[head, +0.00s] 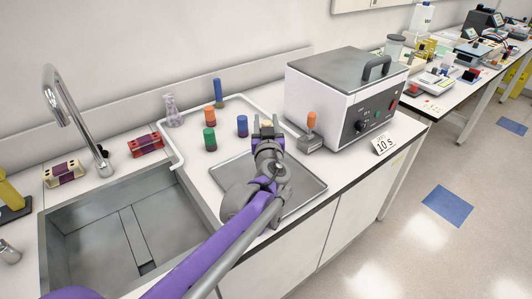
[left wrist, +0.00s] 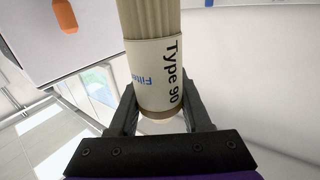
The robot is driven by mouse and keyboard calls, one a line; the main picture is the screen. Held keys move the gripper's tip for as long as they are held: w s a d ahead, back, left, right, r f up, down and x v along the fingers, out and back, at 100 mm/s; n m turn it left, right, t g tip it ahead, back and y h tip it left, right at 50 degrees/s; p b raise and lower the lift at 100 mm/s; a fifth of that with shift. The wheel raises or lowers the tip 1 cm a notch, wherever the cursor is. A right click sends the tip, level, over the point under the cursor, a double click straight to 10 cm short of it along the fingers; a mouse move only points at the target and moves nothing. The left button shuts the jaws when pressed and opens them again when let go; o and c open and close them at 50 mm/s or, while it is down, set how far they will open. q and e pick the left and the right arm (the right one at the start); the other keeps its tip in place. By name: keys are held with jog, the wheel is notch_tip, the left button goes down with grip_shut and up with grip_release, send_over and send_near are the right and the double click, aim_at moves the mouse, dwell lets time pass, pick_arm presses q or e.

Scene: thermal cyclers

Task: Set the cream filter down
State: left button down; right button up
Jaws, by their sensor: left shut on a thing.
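The cream filter (left wrist: 153,70) is a ribbed cream cylinder with a white label reading "Type 90". My left gripper (left wrist: 158,112) is shut on it, with one finger on each side of the label. In the head view, my left gripper (head: 267,132) is over the counter near the back of the grey metal tray (head: 312,187). Only a small cream top of the filter (head: 266,122) shows there, and the gripper hides the rest. I cannot tell how high it is above the surface. My right gripper is not in view.
Green (head: 210,139), blue (head: 242,126) and orange (head: 209,117) cylinders stand nearby on the left. A white machine (head: 322,104) stands right, with an orange-topped grey block (head: 312,144) before it. A sink (head: 90,245) lies left. The front of the metal tray looks bare.

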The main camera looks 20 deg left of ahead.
pick_arm(q)
notch_tip(320, 180, down, 7)
jog(key=shift+r+b, duration=0.15)
jog(key=shift+b, duration=0.3)
jog(key=shift+c, duration=1.8)
grip_release()
jog(key=v, duration=1.2)
